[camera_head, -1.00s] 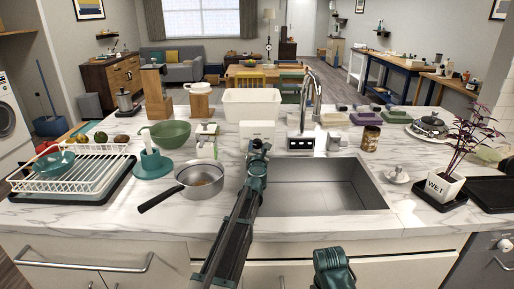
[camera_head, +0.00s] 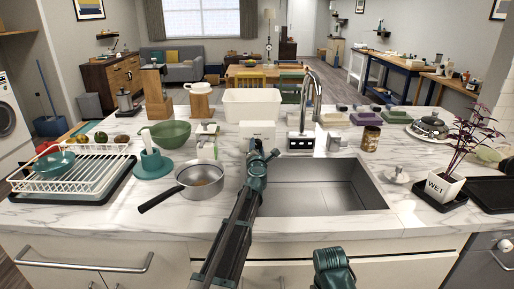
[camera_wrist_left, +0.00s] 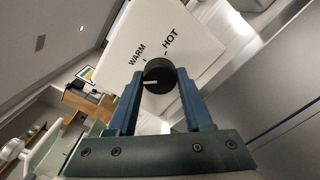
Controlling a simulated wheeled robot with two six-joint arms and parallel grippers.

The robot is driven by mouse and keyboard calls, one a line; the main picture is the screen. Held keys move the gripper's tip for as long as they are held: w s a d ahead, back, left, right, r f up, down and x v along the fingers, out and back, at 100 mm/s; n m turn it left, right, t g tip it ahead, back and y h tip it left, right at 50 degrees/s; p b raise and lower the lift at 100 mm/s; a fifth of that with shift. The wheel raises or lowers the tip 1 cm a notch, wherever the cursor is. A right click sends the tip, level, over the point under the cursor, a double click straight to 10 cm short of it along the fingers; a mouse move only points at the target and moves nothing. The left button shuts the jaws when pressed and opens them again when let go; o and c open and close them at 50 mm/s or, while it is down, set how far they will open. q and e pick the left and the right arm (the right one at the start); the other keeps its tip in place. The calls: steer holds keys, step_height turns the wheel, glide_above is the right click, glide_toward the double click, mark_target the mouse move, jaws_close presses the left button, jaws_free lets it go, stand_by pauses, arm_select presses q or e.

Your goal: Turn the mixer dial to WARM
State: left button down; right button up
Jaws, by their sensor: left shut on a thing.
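The mixer dial (camera_wrist_left: 159,76) is a round black knob with a white pointer line on a white panel (camera_wrist_left: 185,28). In the left wrist view the panel looks tilted, with WARM and HOT printed above the knob. The pointer line points left in the picture, below the word WARM. My left gripper (camera_wrist_left: 160,88) has its two blue fingers on either side of the knob, shut on it. In the head view the white box (camera_head: 257,129) stands behind the sink, and my left gripper (camera_head: 262,153) hides the dial.
The sink (camera_head: 315,190) is right of my left arm, with the faucet (camera_head: 309,100) behind it. A saucepan (camera_head: 200,178) stands close on the left. A green bowl (camera_head: 169,133) and dish rack (camera_head: 75,170) are farther left.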

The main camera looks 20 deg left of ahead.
arm_select(q)
steer(key=m, duration=0.4)
steer(key=shift+m, duration=2.2)
steer(key=shift+c, duration=1.5)
jaws_free()
steer(key=shift+s, duration=0.1)
steer(key=v, duration=1.3)
steer(key=shift+s, duration=0.35)
